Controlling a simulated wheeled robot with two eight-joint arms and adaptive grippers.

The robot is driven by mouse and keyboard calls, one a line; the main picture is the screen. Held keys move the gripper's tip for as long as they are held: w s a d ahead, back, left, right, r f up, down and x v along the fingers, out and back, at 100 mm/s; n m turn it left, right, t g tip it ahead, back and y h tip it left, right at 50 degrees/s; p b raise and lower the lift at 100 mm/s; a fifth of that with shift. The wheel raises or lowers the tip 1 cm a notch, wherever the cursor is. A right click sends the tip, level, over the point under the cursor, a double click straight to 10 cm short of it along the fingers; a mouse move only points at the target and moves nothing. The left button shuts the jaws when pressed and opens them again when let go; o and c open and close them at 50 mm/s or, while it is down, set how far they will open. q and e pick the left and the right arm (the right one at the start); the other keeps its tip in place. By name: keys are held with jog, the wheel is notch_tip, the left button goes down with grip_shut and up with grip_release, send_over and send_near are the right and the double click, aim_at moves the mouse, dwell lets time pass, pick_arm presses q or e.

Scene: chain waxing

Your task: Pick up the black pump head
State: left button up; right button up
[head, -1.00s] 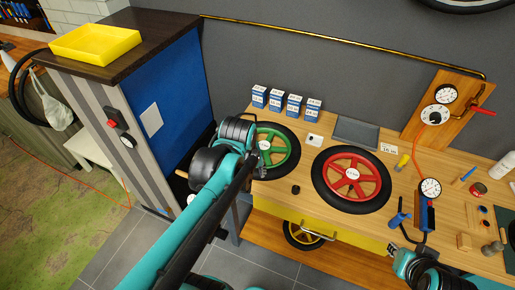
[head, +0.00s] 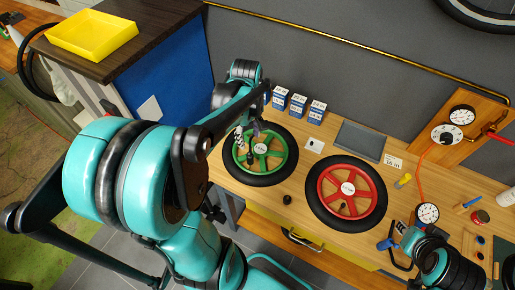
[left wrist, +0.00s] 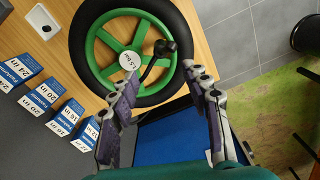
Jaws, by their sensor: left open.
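A black piece with a T-shaped head and a thin curved stem, looking like the pump head (left wrist: 166,47), is over the green wheel (left wrist: 103,50) in the left wrist view. My left gripper (left wrist: 153,84) is open and empty, its two fingers pointing toward that wheel, with the black piece beyond and between the tips. In the head view my left gripper (head: 246,136) hangs over the green wheel's far left part. My right gripper is low at right near a blue tool (head: 386,243); its fingers are not clear.
A red wheel (head: 325,206) lies right of the green one. A small black knob (head: 287,199) lies on the bench between them, in front. Several blue-and-white boxes (head: 298,104) stand behind. A blue-sided cabinet is at left.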

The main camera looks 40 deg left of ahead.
pick_arm(q)
jog(key=b, duration=0.1)
send_over(250, 157)
jog(key=f, duration=0.5)
jog(key=shift+w+a+f, duration=0.1)
jog(key=shift+w+a, duration=0.2)
jog(key=shift+a, duration=0.1)
jog(key=shift+w+f, duration=0.15)
jog(key=shift+f, duration=0.5)
notch_tip(250, 157, down, 5)
jog(key=shift+f+b, duration=0.15)
jog(key=shift+b, duration=0.7)
jog(key=shift+c, duration=0.7)
grip_shut()
